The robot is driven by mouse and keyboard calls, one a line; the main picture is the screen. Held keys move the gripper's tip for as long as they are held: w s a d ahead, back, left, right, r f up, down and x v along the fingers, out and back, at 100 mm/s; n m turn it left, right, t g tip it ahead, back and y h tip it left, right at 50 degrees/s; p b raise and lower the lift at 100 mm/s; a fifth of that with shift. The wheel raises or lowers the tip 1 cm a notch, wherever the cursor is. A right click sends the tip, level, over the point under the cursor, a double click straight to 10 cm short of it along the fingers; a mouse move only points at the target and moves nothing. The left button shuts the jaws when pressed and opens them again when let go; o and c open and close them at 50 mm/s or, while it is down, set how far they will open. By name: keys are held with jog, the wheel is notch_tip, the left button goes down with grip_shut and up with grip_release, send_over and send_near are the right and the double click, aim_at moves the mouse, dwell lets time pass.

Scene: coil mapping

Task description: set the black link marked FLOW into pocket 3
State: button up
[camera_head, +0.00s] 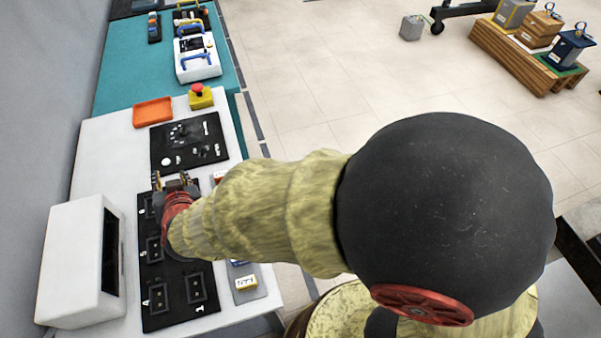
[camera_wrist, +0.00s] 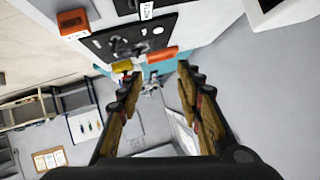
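My gripper (camera_head: 174,181) is above the far end of the black pocket board (camera_head: 175,268) in the head view. In the wrist view, my gripper (camera_wrist: 158,92) has its two fingers spread, with nothing held between them. A white label reading FLOW (camera_wrist: 146,11) shows at the wrist view's top edge, against black. I cannot tell the outline of the black link there. Several framed pockets show on the board, including near ones (camera_head: 158,297) and (camera_head: 196,289). Their numbers are too small to read surely, so I cannot pick out pocket 3. My arm hides the board's right part.
A white box (camera_head: 75,265) stands left of the board. A black panel with knobs (camera_head: 188,142), an orange tray (camera_head: 153,112) and a red-topped yellow button (camera_head: 200,97) lie beyond.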

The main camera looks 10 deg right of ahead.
jog(key=d+r+g+y, duration=0.1)
jog(key=d+r, duration=0.5)
jog(key=d, duration=0.2)
jog(key=d+r+g, duration=0.2)
jog(key=d+r, duration=0.3)
jog(key=d, duration=0.3)
jog(key=s+d+g+h, duration=0.1)
jog(key=s+d+h, duration=0.1)
jog(key=s+d, duration=0.6)
jog(key=s+d+m+g+h, duration=0.1)
jog(key=s+d+h, duration=0.2)
jog(key=s+d, duration=0.6)
jog(key=d, duration=0.7)
jog(key=shift+d+g, duration=0.35)
jog(key=shift+g, duration=0.05)
jog(key=shift+a+r, duration=0.1)
jog(key=shift+r, duration=0.05)
